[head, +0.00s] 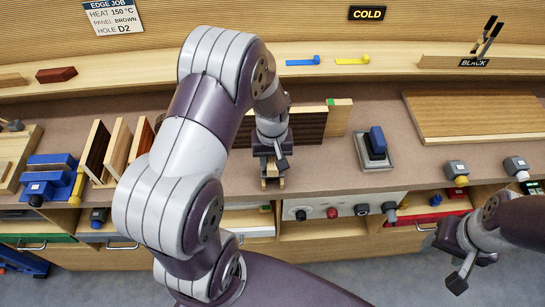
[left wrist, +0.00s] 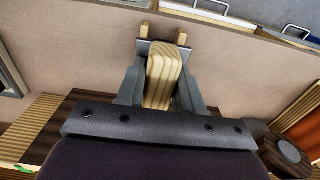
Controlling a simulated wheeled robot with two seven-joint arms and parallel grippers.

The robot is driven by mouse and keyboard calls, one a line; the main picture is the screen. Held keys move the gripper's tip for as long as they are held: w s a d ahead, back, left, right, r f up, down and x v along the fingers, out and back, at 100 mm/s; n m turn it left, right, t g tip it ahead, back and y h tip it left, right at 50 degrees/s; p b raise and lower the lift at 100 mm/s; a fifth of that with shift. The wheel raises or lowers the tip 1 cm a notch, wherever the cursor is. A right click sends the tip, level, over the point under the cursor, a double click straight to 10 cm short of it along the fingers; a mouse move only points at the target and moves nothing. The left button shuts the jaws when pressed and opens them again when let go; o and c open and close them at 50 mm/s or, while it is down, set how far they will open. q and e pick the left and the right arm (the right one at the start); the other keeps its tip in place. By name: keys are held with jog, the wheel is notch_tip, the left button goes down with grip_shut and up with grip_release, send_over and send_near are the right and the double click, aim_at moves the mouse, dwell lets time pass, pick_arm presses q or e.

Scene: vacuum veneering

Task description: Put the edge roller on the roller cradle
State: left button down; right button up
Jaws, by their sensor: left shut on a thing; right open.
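My left gripper (head: 271,160) is over the front part of the bench, shut on the pale wooden handle of the edge roller (left wrist: 164,78). In the left wrist view the handle stands between the fingers, with a grey metal part at its far end. Two short wooden posts (left wrist: 181,36), which look like the roller cradle (head: 264,184), stand at that grey part near the bench's front edge. I cannot tell whether the roller rests on them or is just above. In the head view my wrist hides most of the roller. My right gripper (head: 465,268) is open and empty, in front of the bench at right.
Dark and light boards (head: 310,124) stand close behind my left gripper. A blue block on a grey tray (head: 378,164) is to its right. Upright panels (head: 117,146) and a blue clamp (head: 48,178) are at left. A large wooden panel (head: 475,116) lies at right.

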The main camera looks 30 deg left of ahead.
aim_at(272, 159)
pick_arm(q)
jog(key=shift+s+a, duration=0.1)
jog(key=shift+s, duration=0.05)
jog(key=shift+w+f, duration=0.25)
jog(key=shift+f, duration=0.15)
jog(key=shift+s+f+b, duration=0.1)
jog(key=shift+f+b, duration=0.15)
jog(key=shift+b, duration=0.15)
jog(key=c, duration=0.7)
grip_release()
jog(key=shift+r, duration=0.1)
notch_tip(272, 159, up, 12)
jog(key=s+d+m, duration=0.1)
jog(key=s+m, duration=0.1)
jog(key=s, duration=0.1)
jog(key=s+d+f+m+t, duration=0.1)
jog(key=s+d+m, duration=0.1)
jog(key=s, duration=0.1)
jog(key=s+d+m, duration=0.2)
jog(key=shift+s+d+f+m, duration=0.2)
jog(key=shift+s+f+m, duration=0.1)
jog(key=shift+s, duration=0.1)
